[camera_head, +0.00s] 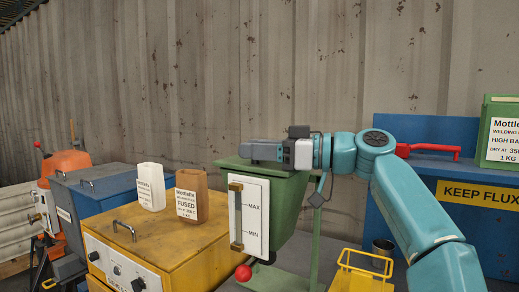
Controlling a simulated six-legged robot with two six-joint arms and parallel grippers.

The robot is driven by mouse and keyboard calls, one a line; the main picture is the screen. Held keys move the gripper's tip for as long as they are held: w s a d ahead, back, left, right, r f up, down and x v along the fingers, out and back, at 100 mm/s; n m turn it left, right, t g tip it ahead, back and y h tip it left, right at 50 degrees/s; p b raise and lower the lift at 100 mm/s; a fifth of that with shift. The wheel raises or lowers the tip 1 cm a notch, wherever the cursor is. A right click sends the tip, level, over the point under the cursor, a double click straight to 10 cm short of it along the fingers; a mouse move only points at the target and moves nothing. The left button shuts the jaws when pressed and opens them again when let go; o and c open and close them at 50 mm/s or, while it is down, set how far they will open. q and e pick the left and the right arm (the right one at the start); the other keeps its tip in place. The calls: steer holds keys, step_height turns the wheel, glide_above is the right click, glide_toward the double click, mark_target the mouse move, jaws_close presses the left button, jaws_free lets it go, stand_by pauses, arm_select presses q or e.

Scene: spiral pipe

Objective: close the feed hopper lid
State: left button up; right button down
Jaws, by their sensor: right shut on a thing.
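The green feed hopper (288,212) stands in the middle, with a white MAX/MIN gauge plate (257,215) on its front. My right gripper (262,150) reaches in from the right and lies level along the hopper's top edge. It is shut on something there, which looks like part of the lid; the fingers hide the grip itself. My left gripper is not in view.
A red ball knob (243,272) sits below the gauge.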

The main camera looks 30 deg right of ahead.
steer(key=shift+f, duration=0.1)
stand_by(0.4)
steer(key=c, duration=0.8)
jaws_free()
steer(key=shift+a, duration=0.15)
steer(key=shift+s+d, duration=0.3)
steer(key=shift+d, duration=0.15)
steer(key=v, duration=1.5)
steer(key=shift+s+d, duration=0.15)
